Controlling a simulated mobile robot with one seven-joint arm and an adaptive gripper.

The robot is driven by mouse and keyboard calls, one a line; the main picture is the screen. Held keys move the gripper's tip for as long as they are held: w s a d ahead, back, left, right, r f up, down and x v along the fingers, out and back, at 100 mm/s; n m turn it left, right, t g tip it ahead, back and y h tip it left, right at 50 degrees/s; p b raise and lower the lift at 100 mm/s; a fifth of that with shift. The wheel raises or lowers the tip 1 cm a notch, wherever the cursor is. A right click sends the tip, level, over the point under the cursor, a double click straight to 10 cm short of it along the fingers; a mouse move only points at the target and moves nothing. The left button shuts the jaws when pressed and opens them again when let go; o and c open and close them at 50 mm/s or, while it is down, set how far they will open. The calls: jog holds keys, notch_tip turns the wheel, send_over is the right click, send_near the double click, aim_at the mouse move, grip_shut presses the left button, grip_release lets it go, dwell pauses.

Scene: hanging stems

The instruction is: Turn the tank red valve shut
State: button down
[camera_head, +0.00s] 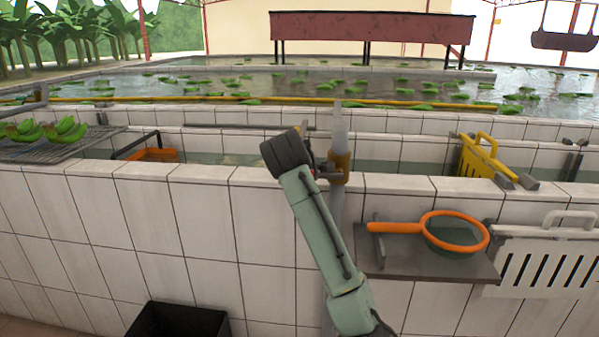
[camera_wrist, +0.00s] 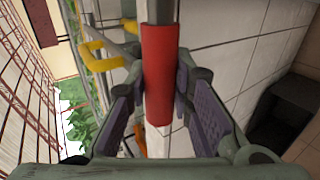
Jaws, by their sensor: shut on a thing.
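The red valve handle (camera_wrist: 162,75) is a red sleeve on a grey bar, in the middle of the wrist view. My gripper (camera_wrist: 160,88) is shut on it, with one dark pad on each side of the sleeve. In the head view a brass-coloured valve body (camera_head: 340,168) sits on a grey upright pipe (camera_head: 339,128) at the tank wall (camera_head: 262,212). My gripper (camera_head: 311,163) is just left of that pipe, largely hidden behind my wrist. The handle is mostly hidden in the head view, so its angle to the pipe is hard to tell there.
Right of the pipe, a grey shelf (camera_head: 446,267) bears an orange-rimmed strainer (camera_head: 452,233). A yellow slatted panel (camera_head: 479,160) and a white slatted panel (camera_head: 545,262) are farther right. Bananas (camera_head: 66,131) lie on a rack at left. A black bin (camera_head: 178,322) stands below.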

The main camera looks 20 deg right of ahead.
jog(key=shift+f, duration=0.15)
dwell(0.3)
jog(key=c, duration=1.4)
grip_release()
jog(key=v, duration=1.2)
jog(key=shift+a, duration=0.15)
